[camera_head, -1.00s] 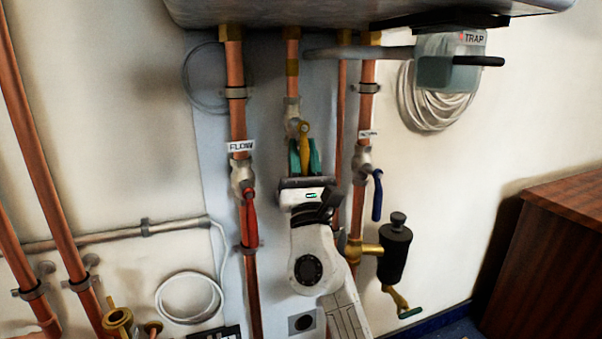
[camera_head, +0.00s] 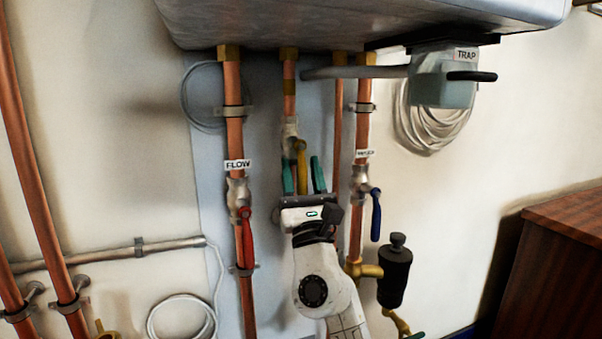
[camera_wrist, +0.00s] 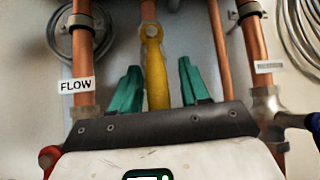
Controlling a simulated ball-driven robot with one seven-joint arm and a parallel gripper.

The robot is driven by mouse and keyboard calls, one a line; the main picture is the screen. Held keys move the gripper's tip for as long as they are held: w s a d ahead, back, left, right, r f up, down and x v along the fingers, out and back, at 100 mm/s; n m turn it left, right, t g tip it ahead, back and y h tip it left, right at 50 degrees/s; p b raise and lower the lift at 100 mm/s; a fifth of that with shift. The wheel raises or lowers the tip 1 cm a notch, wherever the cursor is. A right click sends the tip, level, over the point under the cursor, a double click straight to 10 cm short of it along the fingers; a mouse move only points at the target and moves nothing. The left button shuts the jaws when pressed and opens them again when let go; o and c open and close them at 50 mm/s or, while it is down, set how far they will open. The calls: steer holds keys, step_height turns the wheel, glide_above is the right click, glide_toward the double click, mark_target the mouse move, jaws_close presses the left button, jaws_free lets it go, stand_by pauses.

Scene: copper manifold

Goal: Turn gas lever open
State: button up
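The gas lever (camera_head: 301,160) is yellow and hangs down from a valve on the middle copper pipe, between the red and blue levers. In the wrist view the yellow lever (camera_wrist: 156,75) runs down between my two green fingers, with a visible gap on each side. My gripper (camera_head: 302,163) is open, with one finger to the left of the lever and one to the right. It also shows in the wrist view (camera_wrist: 160,80). The lever's lower end is close to the gripper's palm; I cannot tell whether they touch.
The red lever (camera_head: 245,236) on the FLOW pipe hangs to the left. The blue lever (camera_head: 376,215) hangs to the right, with a black canister (camera_head: 395,273) below it. The boiler casing (camera_head: 320,22) is overhead. A wooden cabinet (camera_head: 560,262) stands at right.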

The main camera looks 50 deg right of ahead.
steer(key=b+v, duration=0.4)
steer(key=v, duration=0.6)
steer(key=shift+s+a+f, duration=0.15)
steer(key=shift+f, duration=0.2)
stand_by(0.3)
